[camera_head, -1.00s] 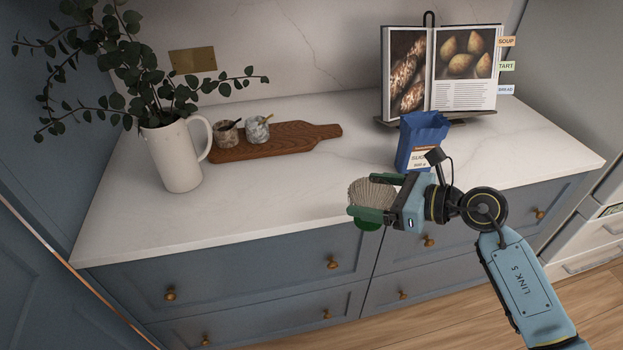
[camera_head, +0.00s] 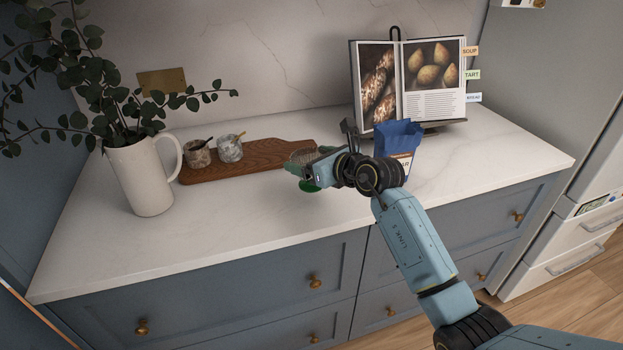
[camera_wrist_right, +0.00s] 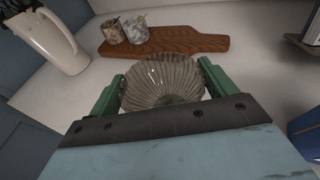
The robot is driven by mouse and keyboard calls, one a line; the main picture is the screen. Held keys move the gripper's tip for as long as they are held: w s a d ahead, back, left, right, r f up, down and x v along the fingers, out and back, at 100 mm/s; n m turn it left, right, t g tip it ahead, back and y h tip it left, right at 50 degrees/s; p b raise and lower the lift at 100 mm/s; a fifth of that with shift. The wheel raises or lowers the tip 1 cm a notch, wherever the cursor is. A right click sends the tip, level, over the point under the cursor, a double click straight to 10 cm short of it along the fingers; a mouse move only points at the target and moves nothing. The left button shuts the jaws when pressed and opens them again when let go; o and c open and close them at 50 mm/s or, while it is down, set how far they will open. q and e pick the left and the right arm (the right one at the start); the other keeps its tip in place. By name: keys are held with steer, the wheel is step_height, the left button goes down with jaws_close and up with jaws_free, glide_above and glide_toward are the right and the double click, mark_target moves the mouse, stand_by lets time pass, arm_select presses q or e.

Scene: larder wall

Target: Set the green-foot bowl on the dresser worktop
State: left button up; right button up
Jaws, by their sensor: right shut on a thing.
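The ribbed grey-beige bowl (camera_head: 302,157) is between the green fingers of my right gripper (camera_head: 297,169). The bowl is over the white dresser worktop (camera_head: 240,208), just in front of the right end of the wooden board. I cannot tell whether the foot touches the worktop. My left gripper is not in view.
A wooden board (camera_head: 245,163) holds two small marbled pots (camera_head: 229,148). A white jug (camera_head: 140,178) with leafy stems stands left. A blue bag (camera_head: 398,137) is close behind my right wrist, before an open cookbook (camera_head: 435,85) on a stand. The front left worktop is clear.

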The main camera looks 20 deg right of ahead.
step_height(320, 180, down, 4)
steer(key=shift+f+b, duration=0.1)
steer(key=shift+b, duration=0.35)
steer(key=shift+f, duration=0.3)
steer(key=o, duration=1)
steer(key=shift+c, duration=0.2)
steer(key=shift+r, duration=0.2)
arm_select(q)
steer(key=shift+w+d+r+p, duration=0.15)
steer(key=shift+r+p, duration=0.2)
steer(key=shift+p, duration=0.5)
arm_select(e)
steer(key=v, duration=1.2)
